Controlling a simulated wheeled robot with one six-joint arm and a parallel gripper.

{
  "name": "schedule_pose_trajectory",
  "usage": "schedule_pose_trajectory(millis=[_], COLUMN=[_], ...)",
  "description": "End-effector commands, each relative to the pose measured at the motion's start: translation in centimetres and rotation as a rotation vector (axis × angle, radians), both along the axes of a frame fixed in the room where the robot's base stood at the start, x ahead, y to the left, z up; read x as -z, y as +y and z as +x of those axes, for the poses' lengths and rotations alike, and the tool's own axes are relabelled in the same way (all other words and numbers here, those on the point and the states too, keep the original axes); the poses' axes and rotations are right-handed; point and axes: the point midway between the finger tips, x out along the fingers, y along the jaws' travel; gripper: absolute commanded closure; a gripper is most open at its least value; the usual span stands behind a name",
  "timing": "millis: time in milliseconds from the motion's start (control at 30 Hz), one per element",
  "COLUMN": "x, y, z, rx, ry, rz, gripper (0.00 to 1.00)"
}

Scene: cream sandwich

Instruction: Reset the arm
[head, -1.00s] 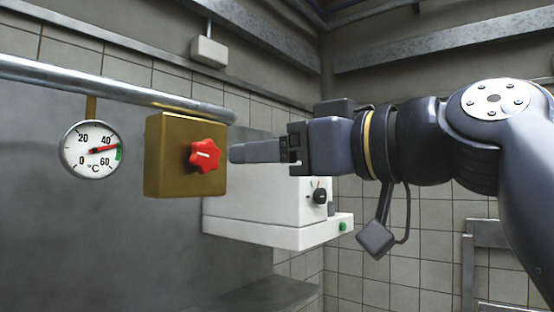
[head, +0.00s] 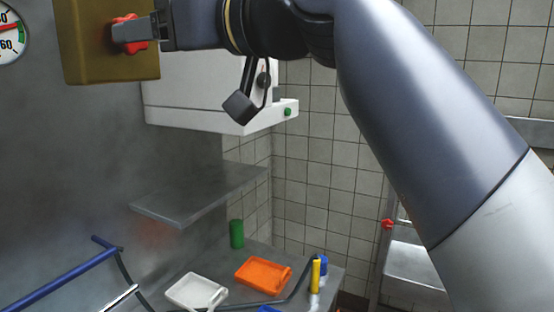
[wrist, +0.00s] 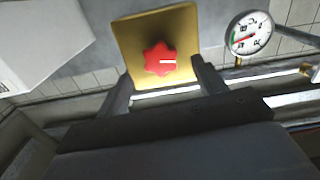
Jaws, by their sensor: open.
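The red star-shaped knob (head: 130,34) sits on a brass-coloured box (head: 95,52) on the wall at the upper left. My gripper (head: 140,30) points at the knob, and its finger overlaps part of it in the head view. In the wrist view my gripper (wrist: 161,70) is open, with its two fingers spread apart and nothing held. There the red knob (wrist: 160,60) shows beyond and between the fingertips, its white mark roughly level. I cannot tell whether a finger touches it.
A dial thermometer (head: 10,38) is beside the box. A white machine (head: 205,92) and a steel shelf (head: 195,192) are beyond and below my arm.

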Motion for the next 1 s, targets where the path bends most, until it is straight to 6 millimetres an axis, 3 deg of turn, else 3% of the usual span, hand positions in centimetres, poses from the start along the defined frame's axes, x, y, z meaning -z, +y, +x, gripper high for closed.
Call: schedule_pose_trajectory(millis=[133,367,767,1000], x=[-0.2,-0.1,0.0,0.2], y=[2.1,3.6,3.4,1.1], z=[1.1,1.8,1.8,0.7], rx=[-0.003,-0.001,0.001,0.006], ry=[0.002,0.000,-0.008,-0.003], rz=[-0.002,0.000,-0.003,0.003], gripper=[0.34,0.34,0.34,0.34])
